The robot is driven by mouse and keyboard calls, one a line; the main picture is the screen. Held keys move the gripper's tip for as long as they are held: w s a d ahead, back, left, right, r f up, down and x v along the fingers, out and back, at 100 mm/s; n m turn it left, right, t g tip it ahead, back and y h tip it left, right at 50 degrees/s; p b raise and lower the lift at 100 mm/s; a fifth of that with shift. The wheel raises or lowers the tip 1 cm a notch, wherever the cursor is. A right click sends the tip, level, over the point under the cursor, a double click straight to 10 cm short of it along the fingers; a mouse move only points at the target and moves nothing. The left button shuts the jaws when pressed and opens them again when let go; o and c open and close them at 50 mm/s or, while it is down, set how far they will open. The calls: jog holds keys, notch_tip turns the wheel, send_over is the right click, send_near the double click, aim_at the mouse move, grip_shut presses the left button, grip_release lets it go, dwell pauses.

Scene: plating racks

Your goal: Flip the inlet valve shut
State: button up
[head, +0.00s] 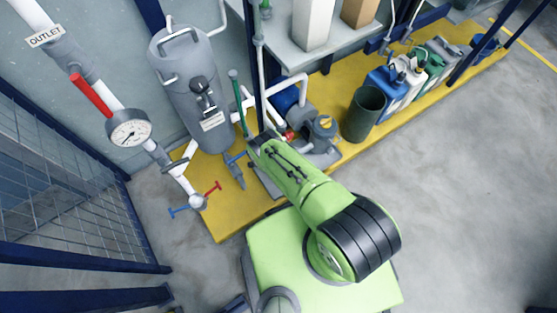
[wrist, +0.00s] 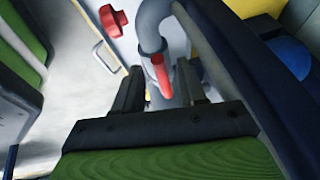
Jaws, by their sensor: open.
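My gripper (wrist: 159,68) is open in the wrist view, with one dark finger on each side of a red lever handle (wrist: 160,77). The handle lies in front of a grey curved pipe (wrist: 152,35); I cannot tell whether either finger touches it. No inlet label shows, so I cannot confirm that this is the inlet valve. In the head view my green arm reaches toward the pump area, and I cannot make out the fingers or this handle there.
In the wrist view a red knob (wrist: 113,20) is at the upper left and a dark blue beam (wrist: 235,60) at the right. In the head view a grey tank (head: 190,85), a gauge (head: 129,132), an outlet pipe with a red lever (head: 92,95) and a pump (head: 318,135) stand nearby.

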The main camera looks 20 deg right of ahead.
jog(key=shift+c, duration=0.2)
grip_shut()
dwell(0.4)
